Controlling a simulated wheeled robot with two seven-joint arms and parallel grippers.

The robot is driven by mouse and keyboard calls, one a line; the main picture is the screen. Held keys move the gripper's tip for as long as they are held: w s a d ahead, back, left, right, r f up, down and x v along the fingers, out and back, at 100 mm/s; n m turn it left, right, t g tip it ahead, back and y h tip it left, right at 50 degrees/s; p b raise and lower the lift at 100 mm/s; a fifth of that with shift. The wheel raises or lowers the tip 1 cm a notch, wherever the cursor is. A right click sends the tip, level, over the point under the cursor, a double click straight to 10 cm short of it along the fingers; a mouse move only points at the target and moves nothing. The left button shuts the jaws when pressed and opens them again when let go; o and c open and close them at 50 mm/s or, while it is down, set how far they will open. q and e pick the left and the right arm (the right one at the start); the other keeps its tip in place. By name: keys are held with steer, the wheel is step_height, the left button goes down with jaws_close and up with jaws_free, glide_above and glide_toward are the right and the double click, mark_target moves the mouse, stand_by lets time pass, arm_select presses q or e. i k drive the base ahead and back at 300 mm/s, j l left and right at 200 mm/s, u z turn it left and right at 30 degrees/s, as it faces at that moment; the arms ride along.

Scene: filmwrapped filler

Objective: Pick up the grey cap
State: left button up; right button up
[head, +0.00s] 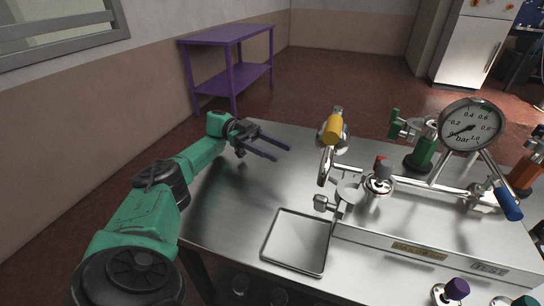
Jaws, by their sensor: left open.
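A round, flat grey piece (350,190), which looks like the grey cap, shows at the left end of the metal pipe assembly, just above the tray's right corner. I cannot tell whether it is attached there. My left gripper (281,153) is open and empty over the back left part of the steel table (235,210). Its two dark fingers point right, toward the pipework. It is apart from the grey piece, to its upper left. My right gripper is out of view.
A shallow metal tray (298,241) lies at the table's front. A purple shelf (228,36) is behind. The table's left part is clear.

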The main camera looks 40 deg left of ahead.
mark_target(379, 182)
steer(key=k, duration=1.5)
